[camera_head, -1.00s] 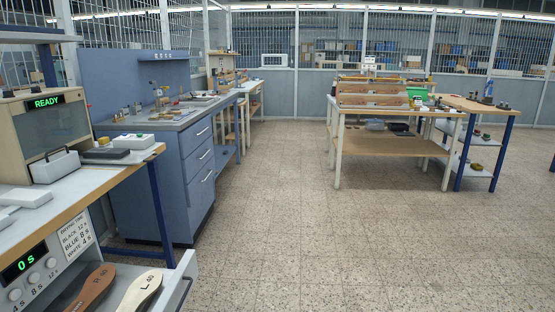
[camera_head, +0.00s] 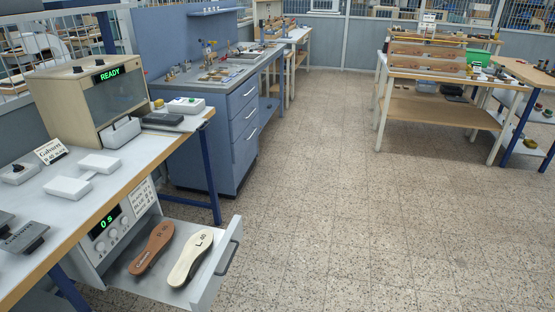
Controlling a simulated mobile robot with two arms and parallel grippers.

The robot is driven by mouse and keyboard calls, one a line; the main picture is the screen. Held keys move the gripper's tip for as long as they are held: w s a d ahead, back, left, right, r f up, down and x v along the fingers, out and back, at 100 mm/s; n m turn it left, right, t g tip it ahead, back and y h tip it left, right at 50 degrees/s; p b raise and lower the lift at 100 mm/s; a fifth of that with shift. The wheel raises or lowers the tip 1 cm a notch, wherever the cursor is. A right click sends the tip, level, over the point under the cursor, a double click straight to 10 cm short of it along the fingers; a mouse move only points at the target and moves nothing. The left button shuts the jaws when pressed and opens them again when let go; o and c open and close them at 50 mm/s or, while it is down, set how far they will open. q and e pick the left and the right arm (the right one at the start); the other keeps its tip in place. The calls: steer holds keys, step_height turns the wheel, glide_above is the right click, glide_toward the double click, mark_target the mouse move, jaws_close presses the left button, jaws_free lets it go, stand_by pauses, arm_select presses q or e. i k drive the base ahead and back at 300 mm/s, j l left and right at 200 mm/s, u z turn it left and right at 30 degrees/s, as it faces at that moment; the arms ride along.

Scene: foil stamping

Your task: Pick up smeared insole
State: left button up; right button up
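Two insoles lie side by side in an open drawer (camera_head: 228,270) under the bench at the lower left. The brown insole (camera_head: 152,247) is on the left and has dark marks on it. The cream insole (camera_head: 190,258) is on the right and has dark lettering near its upper end. I cannot tell from here which one is smeared. Neither of my grippers is in view.
The bench (camera_head: 112,205) carries a machine reading READY (camera_head: 95,105), white blocks (camera_head: 68,187) and dark blocks. A blue cabinet (camera_head: 215,130) stands behind. A shelved table (camera_head: 440,110) is at the right. The middle floor is clear.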

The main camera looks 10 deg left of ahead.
mark_target(196, 245)
steer(key=u, duration=1.15)
